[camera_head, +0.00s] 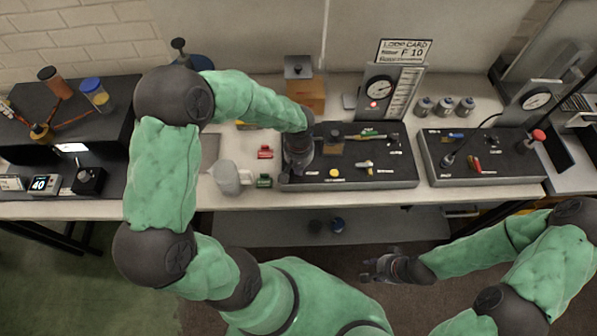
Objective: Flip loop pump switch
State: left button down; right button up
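The labels are too small to read, so I cannot tell which part is the loop pump switch. My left gripper (298,166) points down over the left end of this panel and hides what lies under it. I cannot tell whether it touches anything or how its fingers stand. My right gripper (368,270) is low in front of the bench, away from the panel, its fingers too small to judge.
A second black panel (500,172) with a red knob stands to the right. Behind are a gauge board (390,92), a "LOOP CARD F 10" sign (405,51) and an orange-brown box (305,93). A grey-white rounded object (228,178) and red and green blocks sit left of my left gripper.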

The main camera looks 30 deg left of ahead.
pick_arm(q)
jog(key=shift+f+b, duration=0.6)
jog(key=shift+f, duration=0.1)
dwell(0.3)
jog(key=shift+r, duration=0.1)
jog(key=shift+r+p, duration=2.25)
jog(key=shift+r, duration=1.25)
